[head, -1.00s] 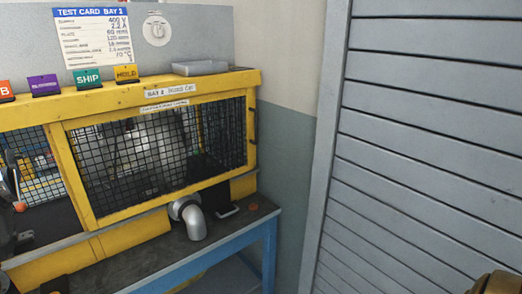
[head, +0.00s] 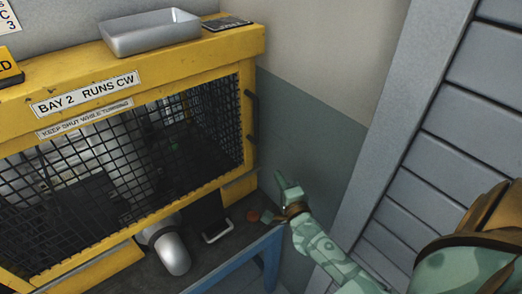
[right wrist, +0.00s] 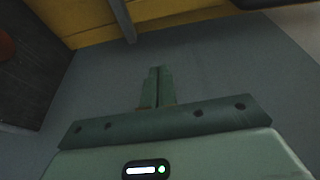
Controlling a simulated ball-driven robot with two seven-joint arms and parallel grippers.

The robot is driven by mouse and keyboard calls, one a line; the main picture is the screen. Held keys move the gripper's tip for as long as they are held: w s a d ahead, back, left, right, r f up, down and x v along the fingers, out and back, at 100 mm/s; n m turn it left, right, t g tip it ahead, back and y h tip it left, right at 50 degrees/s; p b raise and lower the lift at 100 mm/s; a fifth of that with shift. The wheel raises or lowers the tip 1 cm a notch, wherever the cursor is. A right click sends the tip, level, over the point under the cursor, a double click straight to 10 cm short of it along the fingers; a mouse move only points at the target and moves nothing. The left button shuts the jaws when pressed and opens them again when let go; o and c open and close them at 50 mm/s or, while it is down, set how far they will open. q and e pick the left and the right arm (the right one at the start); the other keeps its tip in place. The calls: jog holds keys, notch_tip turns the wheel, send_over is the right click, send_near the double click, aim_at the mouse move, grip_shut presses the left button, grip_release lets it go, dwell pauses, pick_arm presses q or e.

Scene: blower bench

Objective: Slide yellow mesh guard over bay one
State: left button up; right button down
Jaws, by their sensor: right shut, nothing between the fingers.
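The yellow mesh guard (head: 130,165) fills the front of the yellow housing in the head view, under the labels "BAY 2 RUNS CW" (head: 86,92) and "KEEP SHUT WHILE TURNING". A black bar handle (head: 252,115) is at its right end. Bay one is out of the head view now. My right gripper (head: 280,181) is shut and empty, below and right of the handle, apart from it. In the right wrist view its fingertips (right wrist: 157,72) are together, with a dark bar (right wrist: 123,20) and yellow frame (right wrist: 185,10) beyond. My left gripper is not seen.
A grey metal tray (head: 150,36) sits on the housing top. A silver pipe elbow (head: 170,252) sticks out below the guard, beside a dark slotted part (head: 216,230). A blue bench edge (head: 240,258) lies below. A grey slatted shutter (head: 440,150) stands at right.

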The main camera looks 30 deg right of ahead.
jog(key=shift+w+a+b, duration=0.2)
jog(key=shift+w+a, duration=0.05)
jog(key=shift+w, duration=1.2)
jog(key=shift+w+a+b, duration=0.25)
jog(key=shift+w+a, duration=0.05)
jog(key=shift+w, duration=1.2)
jog(key=shift+w+a+b, duration=0.2)
jog(key=shift+w+a, duration=0.05)
jog(key=shift+w, duration=1.2)
jog(key=shift+a, duration=0.1)
